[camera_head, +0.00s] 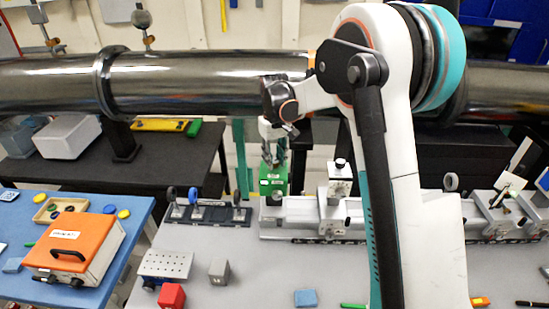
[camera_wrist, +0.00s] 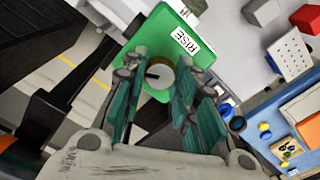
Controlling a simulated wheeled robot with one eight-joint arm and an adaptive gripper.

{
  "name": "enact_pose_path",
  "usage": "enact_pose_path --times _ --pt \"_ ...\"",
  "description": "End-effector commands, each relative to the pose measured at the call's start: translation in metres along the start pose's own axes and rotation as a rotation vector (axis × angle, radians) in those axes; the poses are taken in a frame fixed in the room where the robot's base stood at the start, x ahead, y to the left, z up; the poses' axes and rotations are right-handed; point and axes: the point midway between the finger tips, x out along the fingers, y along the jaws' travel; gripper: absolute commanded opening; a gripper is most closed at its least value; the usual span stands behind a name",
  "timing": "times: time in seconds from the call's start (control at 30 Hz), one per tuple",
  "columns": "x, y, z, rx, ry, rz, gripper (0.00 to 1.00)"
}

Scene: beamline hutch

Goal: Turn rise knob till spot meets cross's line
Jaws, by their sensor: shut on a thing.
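The green housing labelled RISE (camera_wrist: 178,35) fills the top middle of the wrist view. It also shows in the head view (camera_head: 273,183), at the left end of the rail. The round rise knob (camera_wrist: 158,77), with a dark mark on its face, sits on the housing between my fingers. My gripper (camera_wrist: 160,66) is shut on the knob, one teal-padded finger on each side. In the head view my gripper (camera_head: 274,152) reaches down onto the housing, and the knob is hidden there. A pale tilted card (camera_head: 517,155) stands at the right; I cannot make out a spot or cross.
A large dark pipe (camera_head: 200,82) runs across behind my arm. The metal rail (camera_head: 300,215) carries several mounts. A rack of round optics (camera_head: 207,212), a red block (camera_head: 171,297) and a grey block (camera_head: 219,271) stand left of it. An orange case (camera_head: 75,248) sits on the blue table.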

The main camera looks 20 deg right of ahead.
Motion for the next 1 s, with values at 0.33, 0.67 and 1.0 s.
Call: enact_pose_path --times 0.33,0.67,1.0 --pt "0.0012 0.0001 -0.0001 0.174 0.0 0.0 0.03" --pt "0.0011 0.0 0.0 0.437 0.0 0.0 0.03" --pt "0.0004 0.0 0.0 0.624 0.0 0.0 0.03"
